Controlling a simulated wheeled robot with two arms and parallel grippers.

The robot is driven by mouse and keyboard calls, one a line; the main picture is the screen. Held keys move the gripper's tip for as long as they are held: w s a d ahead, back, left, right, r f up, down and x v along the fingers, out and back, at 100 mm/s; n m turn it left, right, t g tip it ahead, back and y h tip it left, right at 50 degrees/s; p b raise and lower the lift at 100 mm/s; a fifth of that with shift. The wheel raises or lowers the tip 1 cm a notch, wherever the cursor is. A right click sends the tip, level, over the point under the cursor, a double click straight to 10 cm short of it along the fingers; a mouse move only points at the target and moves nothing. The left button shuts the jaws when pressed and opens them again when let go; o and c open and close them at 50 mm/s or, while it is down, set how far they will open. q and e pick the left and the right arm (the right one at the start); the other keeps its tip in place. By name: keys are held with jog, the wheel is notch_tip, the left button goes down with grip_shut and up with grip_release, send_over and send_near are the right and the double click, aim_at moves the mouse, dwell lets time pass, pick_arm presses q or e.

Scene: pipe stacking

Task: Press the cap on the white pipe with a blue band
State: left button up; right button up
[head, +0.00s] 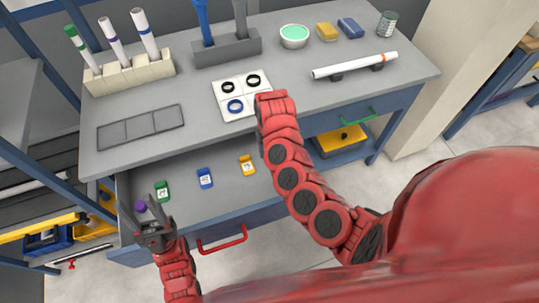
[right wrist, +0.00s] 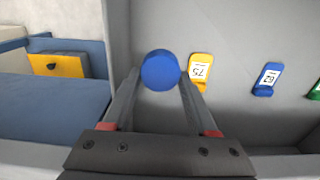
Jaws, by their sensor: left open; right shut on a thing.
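The white pipe with a blue band (head: 146,36) stands upright in the right slot of a cream rack (head: 130,76) at the back left of the bench. A blue cap (right wrist: 161,70) sits between the fingertips of my right gripper (right wrist: 158,84), which is shut on it above the open drawer (head: 226,184). In the head view, my right gripper and the cap are hidden behind my right arm. My left gripper (head: 156,218) is open and empty at the drawer's left front corner, close to a purple cap (head: 140,206) in the drawer.
Pipes with green (head: 80,48) and purple (head: 112,40) bands share the rack. The drawer holds green (head: 162,191), blue (head: 205,178) and yellow (head: 247,166) tags. An orange-banded pipe (head: 350,66) lies on supports at right. A card with rings (head: 222,88) lies mid-bench.

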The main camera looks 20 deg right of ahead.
notch_tip(320, 180, up, 12)
jog(key=p, duration=0.7)
jog(key=shift+f, duration=0.25)
